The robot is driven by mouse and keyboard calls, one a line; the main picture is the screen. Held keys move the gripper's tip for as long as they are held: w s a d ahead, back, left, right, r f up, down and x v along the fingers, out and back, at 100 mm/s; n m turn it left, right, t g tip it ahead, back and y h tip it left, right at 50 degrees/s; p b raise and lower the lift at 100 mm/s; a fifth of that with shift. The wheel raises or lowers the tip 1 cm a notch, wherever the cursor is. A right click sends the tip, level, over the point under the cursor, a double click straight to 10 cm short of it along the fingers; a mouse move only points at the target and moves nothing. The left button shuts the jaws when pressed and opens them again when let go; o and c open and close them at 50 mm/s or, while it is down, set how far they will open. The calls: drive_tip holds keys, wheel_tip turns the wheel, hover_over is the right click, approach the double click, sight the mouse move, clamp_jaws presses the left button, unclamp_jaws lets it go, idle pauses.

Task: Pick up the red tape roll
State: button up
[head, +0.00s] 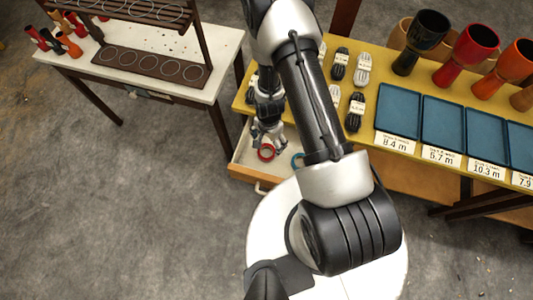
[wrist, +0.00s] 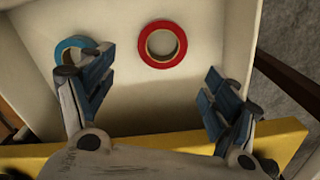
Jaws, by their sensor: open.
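The red tape roll (wrist: 162,61) lies flat in an open, pale drawer (wrist: 120,15), seen in the wrist view. It also shows in the head view (head: 266,152), just below my gripper (head: 266,135). In the wrist view my gripper (wrist: 155,95) is open and empty, its fingers spread wide to either side. The roll appears ahead of the fingertips, between their lines, with no visible contact. A blue tape roll (wrist: 74,54) lies to the left, partly covered by the left finger. In the head view the blue roll (head: 297,160) is partly hidden by my arm.
The drawer (head: 240,166) is pulled out from a yellow table (head: 243,104) holding blue trays (head: 398,110), rope bundles (head: 363,68) and goblet drums (head: 471,52). The drawer's walls surround the rolls. A white table (head: 220,75) with a rack stands at the left. The grey floor between is clear.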

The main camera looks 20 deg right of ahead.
sight(268, 152)
wheel_tip(268, 152, down, 8)
drive_tip(key=b, duration=0.2)
drive_tip(key=shift+f+b, duration=0.25)
drive_tip(key=shift+b, duration=0.1)
drive_tip(key=shift+r, duration=0.1)
drive_tip(key=shift+c, duration=0.3)
drive_tip(key=c, duration=1.1)
